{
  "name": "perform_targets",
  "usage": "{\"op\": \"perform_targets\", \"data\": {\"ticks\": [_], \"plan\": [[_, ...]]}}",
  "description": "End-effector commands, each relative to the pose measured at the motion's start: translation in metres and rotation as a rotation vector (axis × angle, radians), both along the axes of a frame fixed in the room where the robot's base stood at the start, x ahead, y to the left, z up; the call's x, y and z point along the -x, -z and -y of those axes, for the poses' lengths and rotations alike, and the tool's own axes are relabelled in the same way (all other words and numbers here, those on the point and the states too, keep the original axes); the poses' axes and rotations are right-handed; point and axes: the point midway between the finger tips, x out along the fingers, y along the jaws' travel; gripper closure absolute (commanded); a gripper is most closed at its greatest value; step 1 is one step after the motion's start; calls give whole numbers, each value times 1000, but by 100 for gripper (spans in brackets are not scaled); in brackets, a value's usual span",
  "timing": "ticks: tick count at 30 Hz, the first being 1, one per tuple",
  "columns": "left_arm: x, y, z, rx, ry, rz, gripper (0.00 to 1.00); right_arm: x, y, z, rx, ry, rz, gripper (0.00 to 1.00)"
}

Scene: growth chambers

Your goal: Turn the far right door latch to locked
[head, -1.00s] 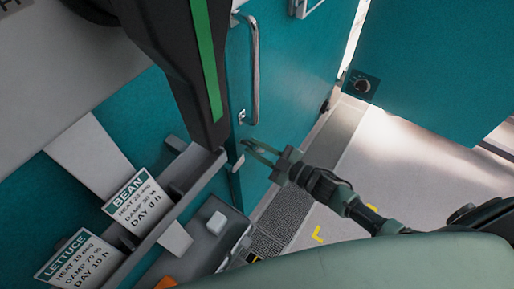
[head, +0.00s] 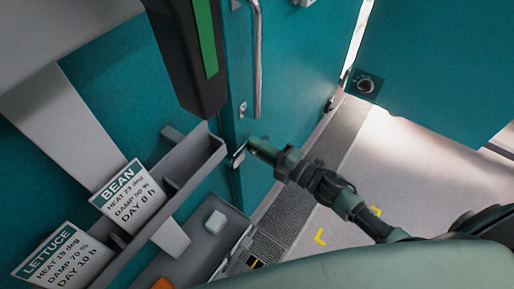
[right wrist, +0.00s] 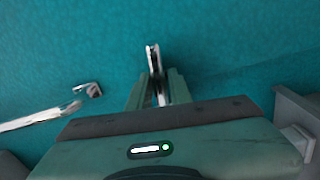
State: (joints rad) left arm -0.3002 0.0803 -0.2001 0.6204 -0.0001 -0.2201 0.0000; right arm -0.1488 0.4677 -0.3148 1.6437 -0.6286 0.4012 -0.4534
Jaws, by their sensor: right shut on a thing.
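The door latch (head: 238,158) is a small pale metal lever at the edge of the teal door (head: 285,90), below the long metal door handle (head: 257,60). My right gripper (head: 253,145) has its fingertips at the latch and is shut on it. In the right wrist view the latch (right wrist: 153,60) stands up between the fingertips of my right gripper (right wrist: 160,78), its far end showing beyond them. The handle (right wrist: 40,119) lies to the left there. The fingers partly hide the latch. My left gripper is not in view.
A grey ledge holds a LETTUCE card (head: 55,255) and a BEAN card (head: 128,195) at the left. A grey tray (head: 215,250) with a white block (head: 215,222) is below the latch. Another teal panel with a round dial (head: 365,85) stands at the right. Pale floor lies between.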

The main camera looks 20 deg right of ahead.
Motion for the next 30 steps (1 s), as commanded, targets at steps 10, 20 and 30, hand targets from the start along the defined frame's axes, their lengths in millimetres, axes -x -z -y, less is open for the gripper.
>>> {"op": "perform_targets", "data": {"ticks": [10,20,30], "plan": [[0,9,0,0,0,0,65,2,4,-1,100,-3,73,100],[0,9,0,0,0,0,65,2,4,-1,116,-4,85,100],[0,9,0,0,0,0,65,2,4,-1,115,-2,85,59]]}}
